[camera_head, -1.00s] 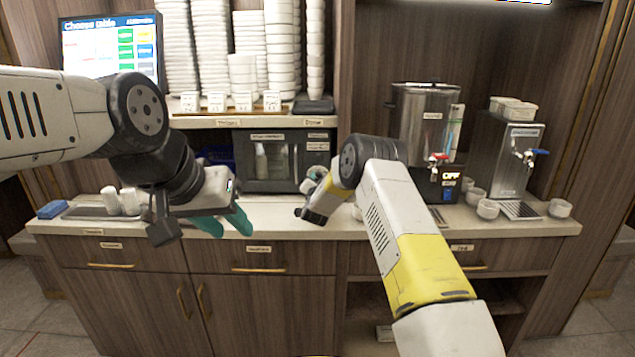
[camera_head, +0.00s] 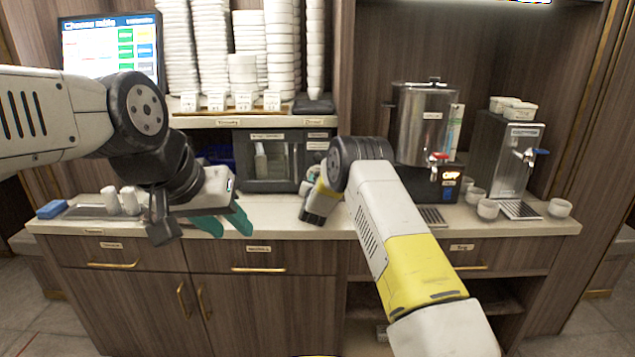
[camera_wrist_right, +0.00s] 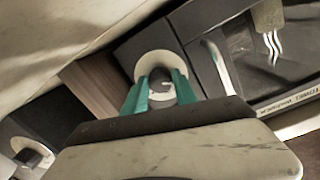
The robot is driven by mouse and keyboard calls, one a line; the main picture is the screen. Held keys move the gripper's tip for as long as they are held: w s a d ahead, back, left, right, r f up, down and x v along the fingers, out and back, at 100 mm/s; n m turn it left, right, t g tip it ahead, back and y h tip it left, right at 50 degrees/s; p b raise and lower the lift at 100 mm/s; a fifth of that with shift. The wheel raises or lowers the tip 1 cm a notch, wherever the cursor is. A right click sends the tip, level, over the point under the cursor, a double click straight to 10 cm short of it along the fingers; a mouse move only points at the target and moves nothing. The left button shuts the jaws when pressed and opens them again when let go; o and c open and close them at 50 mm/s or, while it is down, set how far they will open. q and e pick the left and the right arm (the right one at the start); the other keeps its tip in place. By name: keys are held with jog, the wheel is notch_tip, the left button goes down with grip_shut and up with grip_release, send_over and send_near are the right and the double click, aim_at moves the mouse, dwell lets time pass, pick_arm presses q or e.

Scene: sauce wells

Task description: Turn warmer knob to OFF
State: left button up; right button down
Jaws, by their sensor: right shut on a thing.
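The warmer (camera_head: 272,158) is a dark box with a glass door on the counter, left of centre in the head view. In the right wrist view its small grey knob (camera_wrist_right: 158,88) stands in front of a round white dial plate (camera_wrist_right: 158,63) beside the door handle. My right gripper (camera_wrist_right: 157,92) has its teal fingers shut on the knob, one on each side. The dial's markings cannot be read. In the head view my right wrist hides most of this spot. My left gripper (camera_head: 224,224) has two teal fingers apart, empty, over the counter's front edge.
A steel dispenser (camera_head: 421,125) on a dark base with a lit "OFF" sign stands right of my right arm. A second dispenser (camera_head: 508,155) and several white cups are farther right. White shakers (camera_head: 130,200) and a blue block (camera_head: 52,209) lie left.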

jog(key=shift+f, duration=0.15)
jog(key=c, duration=1)
grip_release()
jog(key=shift+s, duration=0.15)
jog(key=s, duration=0.7)
jog(key=shift+s+a+r, duration=0.15)
jog(key=shift+s+r, duration=0.1)
jog(key=shift+r, duration=0.05)
